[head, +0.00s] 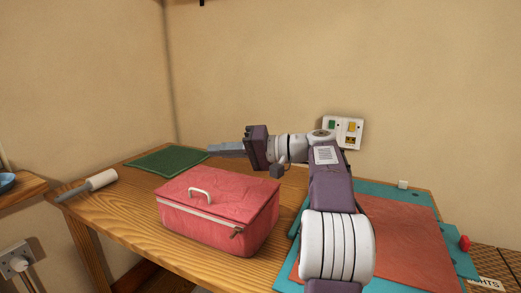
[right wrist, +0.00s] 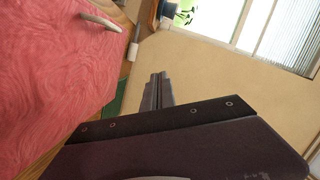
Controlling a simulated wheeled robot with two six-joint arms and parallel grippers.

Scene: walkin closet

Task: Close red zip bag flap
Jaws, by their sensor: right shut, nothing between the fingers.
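The red zip bag (head: 215,221) sits on the wooden table in the head view. Its top flap lies down over the box, with a white handle (head: 200,191) on it. A pale zip line runs around the upper edge, with a dark zip pull (head: 237,232) at the front right corner. My right gripper (head: 226,149) is above and behind the bag, pointing left, shut and empty. In the right wrist view its fingers (right wrist: 157,92) are together, and the bag's red top (right wrist: 60,65) fills the left side, apart from the fingers. My left gripper is not in view.
A green mat (head: 165,161) lies behind the bag. A white roller (head: 101,180) is at the table's left. A teal and red-brown board (head: 400,230) lies at right, partly behind my arm. A wall panel with buttons (head: 345,130) is behind.

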